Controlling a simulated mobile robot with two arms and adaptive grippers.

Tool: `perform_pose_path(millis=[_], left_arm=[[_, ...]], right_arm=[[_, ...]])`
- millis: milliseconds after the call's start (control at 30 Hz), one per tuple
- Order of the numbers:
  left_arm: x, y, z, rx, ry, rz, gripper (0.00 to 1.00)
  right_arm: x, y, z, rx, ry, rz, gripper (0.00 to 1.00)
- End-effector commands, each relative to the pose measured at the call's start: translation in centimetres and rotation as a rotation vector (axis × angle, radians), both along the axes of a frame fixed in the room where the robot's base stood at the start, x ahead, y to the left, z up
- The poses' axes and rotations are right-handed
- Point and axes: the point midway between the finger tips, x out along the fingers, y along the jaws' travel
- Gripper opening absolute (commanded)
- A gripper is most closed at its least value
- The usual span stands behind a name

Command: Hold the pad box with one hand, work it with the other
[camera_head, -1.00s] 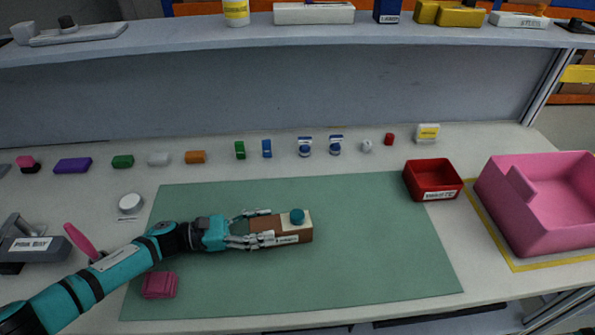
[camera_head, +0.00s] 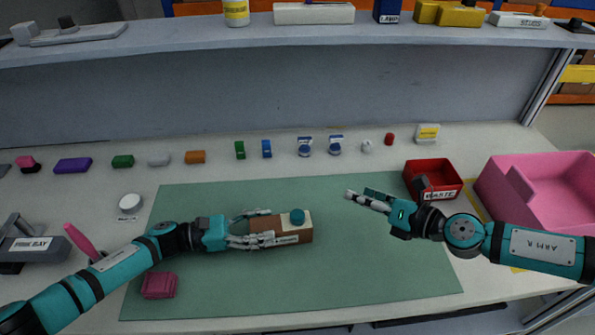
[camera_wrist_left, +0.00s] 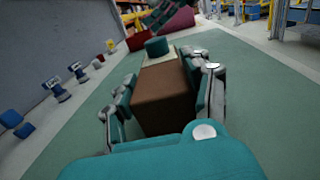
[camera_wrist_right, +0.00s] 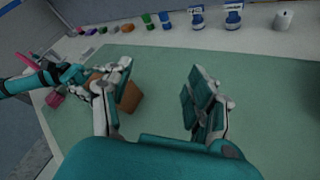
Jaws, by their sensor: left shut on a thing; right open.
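The pad box (camera_head: 270,238) is a brown block with a pale end and a round teal knob (camera_head: 297,216) on top. It lies on the green mat (camera_head: 350,290). My left gripper (camera_head: 262,228) is shut on its left part, fingers along both sides; the left wrist view shows the brown top (camera_wrist_left: 162,95) between the fingers. My right gripper (camera_head: 362,197) is open and empty, to the right of the box, above the mat. In the right wrist view the box (camera_wrist_right: 130,97) shows partly behind a finger.
A red waste bin (camera_head: 420,168) and a pink bin (camera_head: 545,190) stand at the right, partly behind my right arm. Small coloured items line the back of the table. A dark pink block (camera_head: 159,286) lies at the mat's front left. The mat's front middle is clear.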

Motion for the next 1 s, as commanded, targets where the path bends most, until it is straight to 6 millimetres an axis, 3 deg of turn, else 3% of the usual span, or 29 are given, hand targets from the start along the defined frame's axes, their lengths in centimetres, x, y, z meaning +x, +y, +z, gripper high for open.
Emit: perform_pose_path(millis=[100,300,400,500,667,833,1000], left_arm=[[0.0,0.0,0.0,0.001,0.000,0.000,0.00],[0.0,0.0,0.0,0.001,0.000,0.001,0.00],[0.0,0.0,0.0,0.001,0.000,0.001,0.00],[0.0,0.0,0.0,0.001,0.000,0.001,0.00],[0.0,0.0,0.0,0.001,0.000,0.001,0.00],[0.0,0.1,0.0,0.002,-0.001,0.002,0.00],[0.0,0.1,-0.1,0.002,-0.001,0.002,0.00]], right_arm=[[5.3,0.2,3.3,0.188,0.025,-0.192,0.58],[12.5,-0.4,6.6,0.504,0.181,-0.567,0.58],[14.6,-0.2,6.8,0.620,0.305,-0.750,0.58],[15.4,0.8,6.4,0.699,0.456,-0.923,0.58],[13.9,4.2,5.6,0.724,0.742,-1.167,0.58],[8.9,9.1,5.9,0.602,1.057,-1.361,0.58],[3.4,12.8,7.7,0.407,1.283,-1.462,0.58]])
